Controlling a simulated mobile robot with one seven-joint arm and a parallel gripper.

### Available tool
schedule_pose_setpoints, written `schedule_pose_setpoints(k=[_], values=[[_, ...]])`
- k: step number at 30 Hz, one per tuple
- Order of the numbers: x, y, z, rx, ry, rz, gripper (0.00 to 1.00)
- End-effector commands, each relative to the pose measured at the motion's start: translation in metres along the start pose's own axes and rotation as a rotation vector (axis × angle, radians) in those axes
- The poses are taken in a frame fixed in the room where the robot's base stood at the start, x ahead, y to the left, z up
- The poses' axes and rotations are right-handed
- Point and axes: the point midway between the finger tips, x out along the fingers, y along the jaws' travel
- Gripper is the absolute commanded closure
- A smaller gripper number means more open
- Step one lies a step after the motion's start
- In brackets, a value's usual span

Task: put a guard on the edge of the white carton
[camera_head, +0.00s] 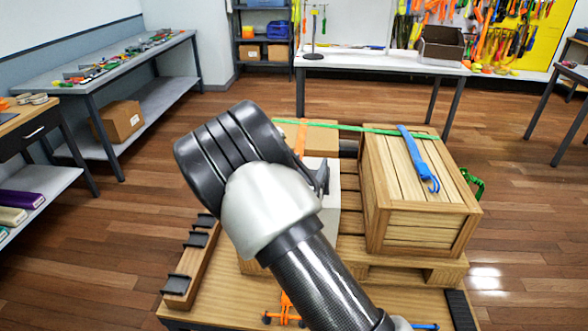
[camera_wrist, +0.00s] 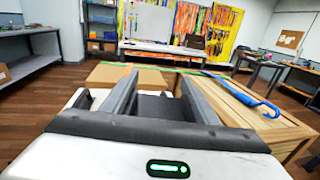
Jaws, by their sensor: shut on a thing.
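The white carton (camera_head: 331,211) stands on the pallet, mostly hidden behind my arm in the head view. In the wrist view my gripper (camera_wrist: 159,88) has its two fingers on either side of a dark guard (camera_wrist: 158,106), which it holds. In the head view the gripper end (camera_head: 321,178) shows as a dark part at the carton's top. I cannot tell whether the guard touches the carton edge. More dark guards (camera_head: 178,285) sit on a wooden rack at the left.
A wooden crate (camera_head: 420,215) stands right of the carton, with a blue strap (camera_head: 418,158) on top. A green strap (camera_head: 370,129) runs across the back. A brown carton (camera_head: 318,137) is behind the white one. Orange strap hardware (camera_head: 284,313) lies in front.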

Motion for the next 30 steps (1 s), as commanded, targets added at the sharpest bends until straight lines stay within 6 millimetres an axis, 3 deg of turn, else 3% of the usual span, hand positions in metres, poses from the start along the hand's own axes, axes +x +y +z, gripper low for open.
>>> schedule_pose_setpoints(k=[3, 8, 17, 30], values=[[0.014, 0.032, -0.003, 0.002, -0.002, 0.116, 0.68], [0.019, 0.052, 0.001, 0.0, -0.001, 0.189, 0.68], [0.019, 0.053, -0.011, -0.001, 0.0, 0.193, 0.68], [0.02, 0.053, -0.046, -0.001, 0.0, 0.192, 0.68]])
